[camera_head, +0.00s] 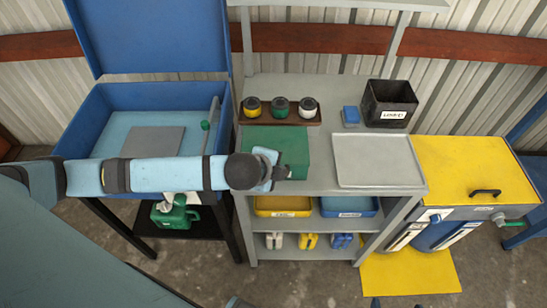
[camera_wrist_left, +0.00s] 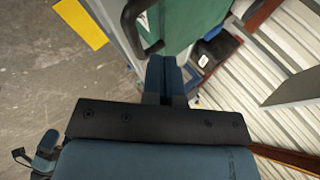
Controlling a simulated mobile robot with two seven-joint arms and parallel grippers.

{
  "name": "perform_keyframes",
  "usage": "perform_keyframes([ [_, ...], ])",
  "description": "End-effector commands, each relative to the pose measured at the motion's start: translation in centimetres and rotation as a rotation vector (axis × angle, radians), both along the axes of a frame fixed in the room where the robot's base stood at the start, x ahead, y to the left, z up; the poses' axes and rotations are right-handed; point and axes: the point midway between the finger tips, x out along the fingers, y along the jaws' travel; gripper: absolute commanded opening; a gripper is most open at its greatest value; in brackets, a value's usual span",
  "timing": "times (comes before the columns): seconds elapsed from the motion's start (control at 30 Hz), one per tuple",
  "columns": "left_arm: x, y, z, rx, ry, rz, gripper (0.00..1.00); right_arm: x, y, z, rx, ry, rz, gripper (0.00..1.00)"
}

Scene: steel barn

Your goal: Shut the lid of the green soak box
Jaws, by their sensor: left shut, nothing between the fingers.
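The green soak box (camera_head: 278,148) sits on the grey bench, left of the grey tray. Its lid shows as a flat green panel, with no inside visible. In the wrist view the green panel (camera_wrist_left: 192,22) fills the top middle, with a black handle (camera_wrist_left: 134,28) at its edge. My left gripper (camera_head: 284,173) is at the front of the box, by its front right corner; its arm hides part of the front. In the wrist view the left gripper (camera_wrist_left: 165,68) is shut and empty, close to the handle; I cannot tell whether they touch. My right gripper is not seen.
A rack of three jars (camera_head: 280,110) stands behind the box. The grey tray (camera_head: 378,160), a blue block (camera_head: 350,116) and a black bin (camera_head: 388,103) are to the right. An open blue tub (camera_head: 90,118) stands left, beneath my arm. A yellow-topped unit (camera_head: 465,165) stands right.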

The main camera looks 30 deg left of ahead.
Motion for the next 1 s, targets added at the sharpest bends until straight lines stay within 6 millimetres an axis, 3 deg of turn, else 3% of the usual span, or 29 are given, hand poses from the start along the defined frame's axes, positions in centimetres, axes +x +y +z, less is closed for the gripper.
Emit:
perform_keyframes([
  [0.33,-0.3,-0.1,-2.1,0.000,0.002,0.001,0.00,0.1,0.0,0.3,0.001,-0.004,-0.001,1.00],
  [1.0,-0.7,-0.1,-2.7,0.001,0.014,0.001,0.00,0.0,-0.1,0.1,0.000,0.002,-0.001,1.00],
])
